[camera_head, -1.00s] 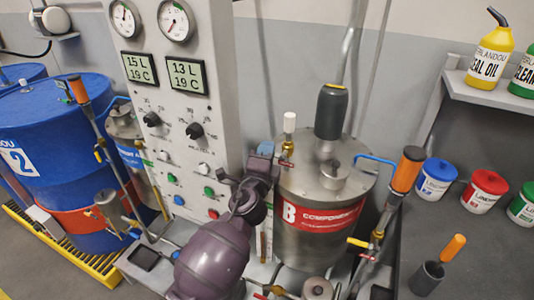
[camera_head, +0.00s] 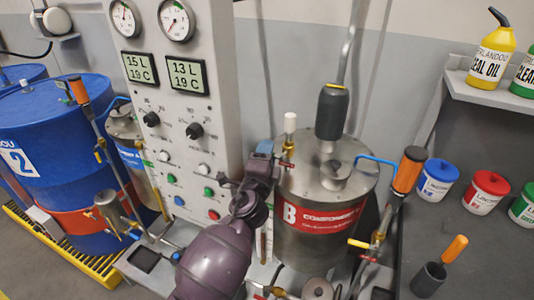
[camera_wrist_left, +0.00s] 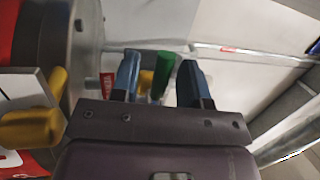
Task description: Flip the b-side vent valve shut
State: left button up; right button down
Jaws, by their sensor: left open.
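The B tank (camera_head: 318,240) is a steel drum with a red "B component" label, right of centre in the head view. My right gripper is not in view.
The grey control panel (camera_head: 185,100) stands close left of my gripper. A dark cylinder (camera_head: 332,112) rises from the lid. An orange-handled lever (camera_head: 408,170) stands right of the tank. Blue drums (camera_head: 60,150) are at the left; small paint pots (camera_head: 437,180) are at the right.

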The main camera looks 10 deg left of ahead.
pick_arm(q)
jog(key=s+f+b, duration=0.1)
jog(key=s+f, duration=0.1)
jog(key=s, duration=0.8)
jog(key=shift+s, duration=0.2)
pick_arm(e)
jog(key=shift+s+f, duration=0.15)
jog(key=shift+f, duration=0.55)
